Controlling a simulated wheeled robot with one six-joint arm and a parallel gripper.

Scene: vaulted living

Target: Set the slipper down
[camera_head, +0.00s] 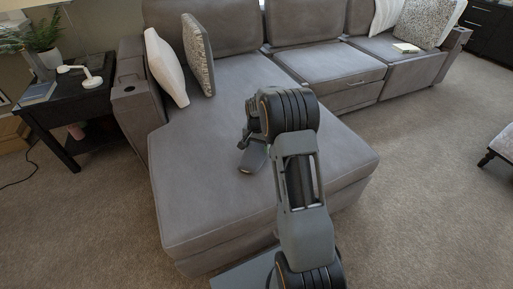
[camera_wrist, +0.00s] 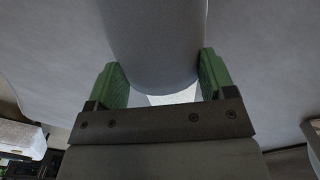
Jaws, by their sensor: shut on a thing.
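The grey slipper (camera_head: 252,159) shows in the head view just below my gripper (camera_head: 250,137), over the seat of the grey sofa's chaise (camera_head: 215,185). In the wrist view the slipper (camera_wrist: 153,45) fills the space between the two green finger pads of my gripper (camera_wrist: 160,80), which is shut on it. Its far end runs out of the top of that view. My arm hides part of the chaise behind it. I cannot tell whether the slipper touches the seat.
A white cushion (camera_head: 165,68) and a patterned cushion (camera_head: 198,55) lean at the chaise's left side. A dark side table (camera_head: 70,110) with a plant (camera_head: 42,40) stands at left. A small pale item (camera_head: 406,48) lies on the far seat. The chaise around the gripper is clear.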

